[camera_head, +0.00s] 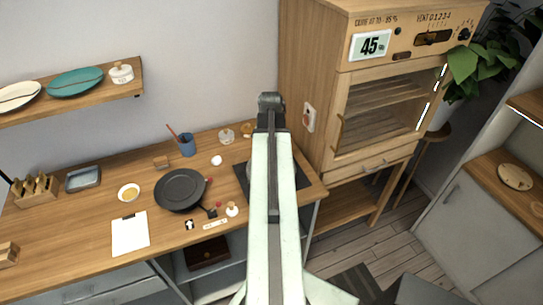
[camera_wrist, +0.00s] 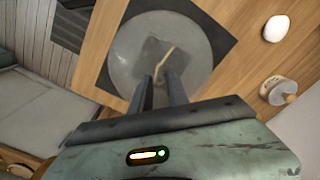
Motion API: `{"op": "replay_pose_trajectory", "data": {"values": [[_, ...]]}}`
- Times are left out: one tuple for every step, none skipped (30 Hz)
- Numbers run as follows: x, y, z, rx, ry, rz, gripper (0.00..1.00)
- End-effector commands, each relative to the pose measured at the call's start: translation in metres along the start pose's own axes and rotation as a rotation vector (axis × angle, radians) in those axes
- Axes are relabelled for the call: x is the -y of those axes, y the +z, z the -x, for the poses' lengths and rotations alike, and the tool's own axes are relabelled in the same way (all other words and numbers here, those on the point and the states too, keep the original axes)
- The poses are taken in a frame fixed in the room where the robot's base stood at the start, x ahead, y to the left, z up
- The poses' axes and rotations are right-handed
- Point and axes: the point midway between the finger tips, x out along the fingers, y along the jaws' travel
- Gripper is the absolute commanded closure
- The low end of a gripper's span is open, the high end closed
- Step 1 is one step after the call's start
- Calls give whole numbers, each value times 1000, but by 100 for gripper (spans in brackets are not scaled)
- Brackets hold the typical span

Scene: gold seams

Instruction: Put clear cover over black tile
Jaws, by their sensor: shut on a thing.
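The clear cover (camera_wrist: 195,48) is a round, see-through grey disc or dome in the wrist view. Through it shows a small dark tile (camera_wrist: 151,50) with a gold seam across it. Both lie over a larger black square (camera_wrist: 222,22) on the wooden counter. My gripper (camera_wrist: 160,80) is shut at the near side of the cover, its fingers reaching over it; the exact grip point is hard to see. I cannot tell whether the cover rests on the black square or hangs just above it. In the head view my arm hides the tile and most of the black square (camera_head: 242,184).
A black pan (camera_head: 181,189), a clipboard (camera_head: 130,233) and a blue cup (camera_head: 187,146) stand left on the counter (camera_head: 70,228). A white rounded object (camera_wrist: 276,28) and a small wooden-topped item (camera_wrist: 275,88) lie right of the cover. A tall wooden cabinet (camera_head: 330,80) stands behind, right.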

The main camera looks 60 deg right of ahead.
Motion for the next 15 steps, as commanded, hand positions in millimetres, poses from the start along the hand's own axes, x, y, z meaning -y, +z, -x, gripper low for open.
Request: {"op": "replay_pose_trajectory", "data": {"values": [[0, 0, -2, 0, 0, 0, 100], [0, 0, -2, 0, 0, 0, 100], [0, 0, -1, 0, 0, 0, 100], [0, 0, -1, 0, 0, 0, 100], [0, 0, -1, 0, 0, 0, 100], [0, 0, -1, 0, 0, 0, 100], [0, 0, -1, 0, 0, 0, 100], [0, 0, -1, 0, 0, 0, 76], [0, 0, -1, 0, 0, 0, 65], [0, 0, -1, 0, 0, 0, 57], [0, 0, -1, 0, 0, 0, 53], [0, 0, -1, 0, 0, 1, 53], [0, 0, -1, 0, 0, 1, 53], [0, 0, -1, 0, 0, 1, 53], [0, 0, -1, 0, 0, 1, 53]]}}
